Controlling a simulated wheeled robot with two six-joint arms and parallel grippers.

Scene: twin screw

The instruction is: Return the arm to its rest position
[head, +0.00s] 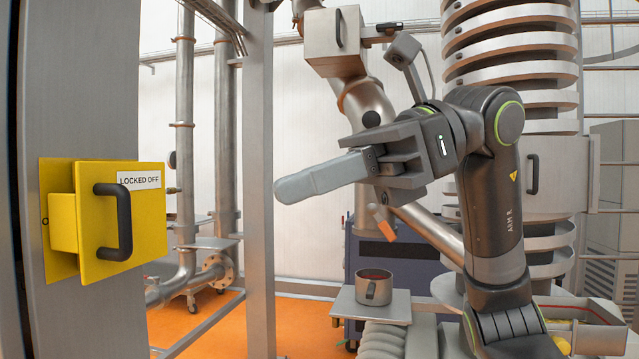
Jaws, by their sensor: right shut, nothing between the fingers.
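My right gripper (290,188) is at the middle of the head view, held up in the air and pointing left. Its long grey fingers are closed together with nothing between them. My right arm rises from the bottom right and bends at the top toward the left. The fingertips are apart from the metal post behind them and from the yellow box. My left gripper is not in the head view.
A yellow box (148,222) labelled "LOCKED OFF", with a black handle, is on a grey panel (85,90) at left. A metal cup (373,289) stands on a small platform (345,305) below my gripper. A spiral column (515,60) stands behind my arm. Open space lies between box and gripper.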

